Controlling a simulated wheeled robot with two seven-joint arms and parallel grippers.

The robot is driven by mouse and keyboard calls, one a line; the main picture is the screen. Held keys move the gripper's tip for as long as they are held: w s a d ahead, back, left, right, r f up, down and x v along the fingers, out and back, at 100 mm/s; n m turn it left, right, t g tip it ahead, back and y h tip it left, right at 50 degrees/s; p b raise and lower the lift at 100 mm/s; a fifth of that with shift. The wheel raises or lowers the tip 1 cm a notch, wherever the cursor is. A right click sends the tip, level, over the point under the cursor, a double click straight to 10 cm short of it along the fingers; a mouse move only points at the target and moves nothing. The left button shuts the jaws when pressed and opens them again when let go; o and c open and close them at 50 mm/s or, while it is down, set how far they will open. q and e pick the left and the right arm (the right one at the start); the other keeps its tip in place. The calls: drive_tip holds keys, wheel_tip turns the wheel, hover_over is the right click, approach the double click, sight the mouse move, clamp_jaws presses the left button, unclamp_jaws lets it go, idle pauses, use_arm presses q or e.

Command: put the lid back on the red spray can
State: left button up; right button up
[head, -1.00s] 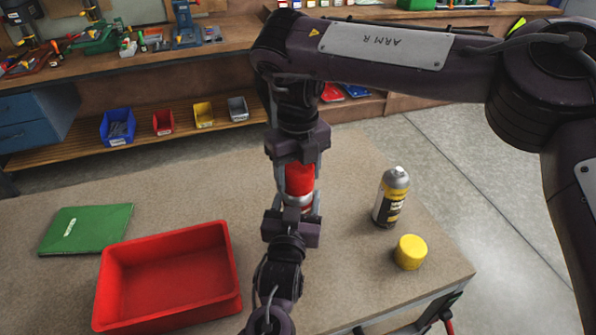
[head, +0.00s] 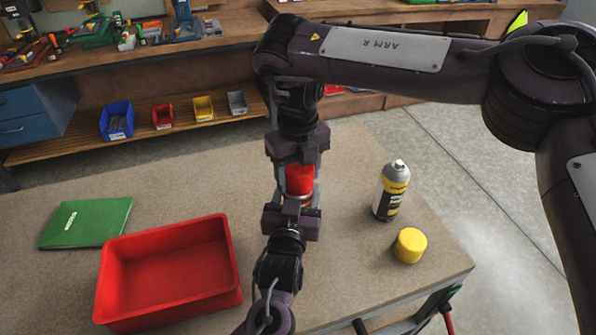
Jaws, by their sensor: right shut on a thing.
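My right gripper (head: 298,172) points down from above, shut on the red lid (head: 300,182). The red spray can is mostly hidden between my two grippers; only a pale, silvery bit shows below the red. My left gripper (head: 295,200) comes up from the front, its jaws at the can's height just below the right fingers. Its own body hides whether its fingers press on the can. The lid is at the top of the can; I cannot tell whether it is fully seated.
A yellow-and-black spray can (head: 390,192) and a yellow lid (head: 410,245) stand to the right, near the table edge. A red tray (head: 233,270) and a green book (head: 86,222) lie to the left. The table (head: 190,195) behind the tray is clear.

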drive_tip(key=shift+f, duration=0.55)
drive_tip(key=o, duration=1)
wheel_tip(320, 180, up, 12)
use_arm(q)
drive_tip(key=o, duration=1.4)
drive_tip(key=shift+o, duration=0.2)
